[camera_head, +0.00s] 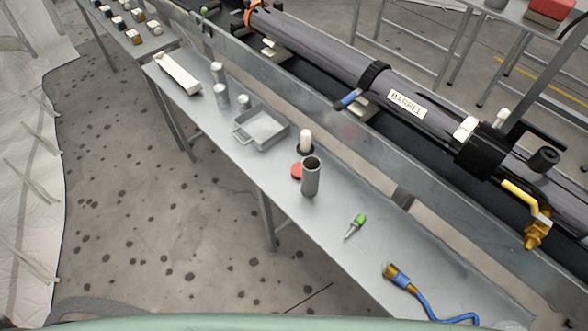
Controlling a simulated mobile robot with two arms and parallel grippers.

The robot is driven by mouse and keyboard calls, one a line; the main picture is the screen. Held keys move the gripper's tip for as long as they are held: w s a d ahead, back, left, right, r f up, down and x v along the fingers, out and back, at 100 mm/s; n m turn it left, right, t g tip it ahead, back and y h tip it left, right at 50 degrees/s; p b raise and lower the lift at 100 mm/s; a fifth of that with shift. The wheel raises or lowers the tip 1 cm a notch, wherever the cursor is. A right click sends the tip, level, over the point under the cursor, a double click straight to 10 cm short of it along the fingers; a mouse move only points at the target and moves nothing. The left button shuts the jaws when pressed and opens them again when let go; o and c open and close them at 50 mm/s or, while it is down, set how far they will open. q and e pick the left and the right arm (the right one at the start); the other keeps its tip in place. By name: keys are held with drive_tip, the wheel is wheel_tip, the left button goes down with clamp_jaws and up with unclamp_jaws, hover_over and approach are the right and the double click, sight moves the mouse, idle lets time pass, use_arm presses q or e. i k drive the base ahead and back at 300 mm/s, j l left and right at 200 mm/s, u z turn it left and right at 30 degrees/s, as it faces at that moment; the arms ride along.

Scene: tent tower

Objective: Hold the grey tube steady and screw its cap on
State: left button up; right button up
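The grey tube (311,180) stands upright on the metal bench, with a dark open mouth at its top. A small red round piece (297,171) lies on the bench just left of the tube, partly hidden behind it; it may be the cap, but I cannot tell for sure. Neither of my grippers shows in the head view, and nothing is touching the tube from above.
A white-topped piece with a dark base (305,142) stands behind the tube. A metal tray (277,141), a green-handled tool (358,221) and a blue cable (423,299) lie on the narrow bench (290,225). A long barrel assembly (340,62) runs behind.

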sight(311, 164)
drive_tip(key=k+l+u, duration=0.25)
drive_tip(key=k+u, duration=0.6)
drive_tip(key=k, duration=0.2)
